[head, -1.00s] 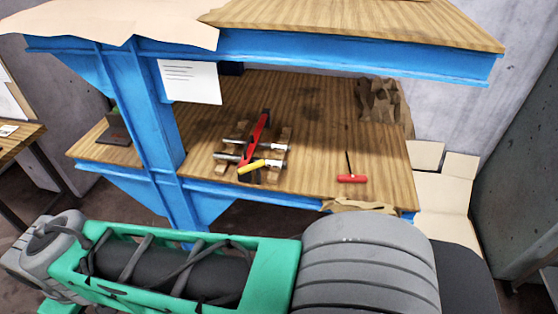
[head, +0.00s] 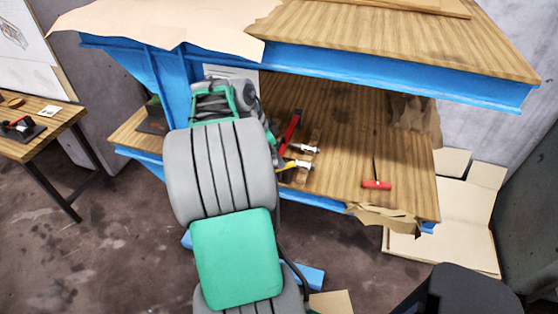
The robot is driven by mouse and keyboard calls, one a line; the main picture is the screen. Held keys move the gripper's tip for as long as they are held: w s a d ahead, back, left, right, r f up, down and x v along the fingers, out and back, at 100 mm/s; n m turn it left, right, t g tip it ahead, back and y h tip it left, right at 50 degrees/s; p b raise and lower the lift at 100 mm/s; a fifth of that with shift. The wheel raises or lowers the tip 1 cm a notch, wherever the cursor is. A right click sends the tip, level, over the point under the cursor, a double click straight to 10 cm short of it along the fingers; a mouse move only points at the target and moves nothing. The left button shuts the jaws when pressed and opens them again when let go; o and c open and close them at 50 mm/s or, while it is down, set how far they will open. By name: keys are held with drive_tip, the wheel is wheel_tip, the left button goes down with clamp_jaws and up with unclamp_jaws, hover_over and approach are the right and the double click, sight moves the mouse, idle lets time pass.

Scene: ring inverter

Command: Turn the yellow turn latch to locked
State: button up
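A yellow turn latch (head: 295,164) shows in the head view on the device on the lower wooden shelf, beside its metal rods and a red lever (head: 292,130). Its left end lies close to or behind my arm, so its full position cannot be made out. My arm reaches forward over the left part of the shelf and covers the left side of the device. My gripper is not visible; the end of my arm hides it.
A red-handled tool (head: 377,184) lies on the shelf (head: 345,140) to the right. Crumpled brown paper (head: 415,115) is at the back right. The blue upper beam (head: 400,75) hangs above the shelf. A side table (head: 60,122) stands at the left.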

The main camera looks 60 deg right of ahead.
drive_tip(key=x, duration=0.3)
drive_tip(key=shift+d+f, duration=0.1)
drive_tip(key=shift+f, duration=0.2)
clamp_jaws()
idle(0.3)
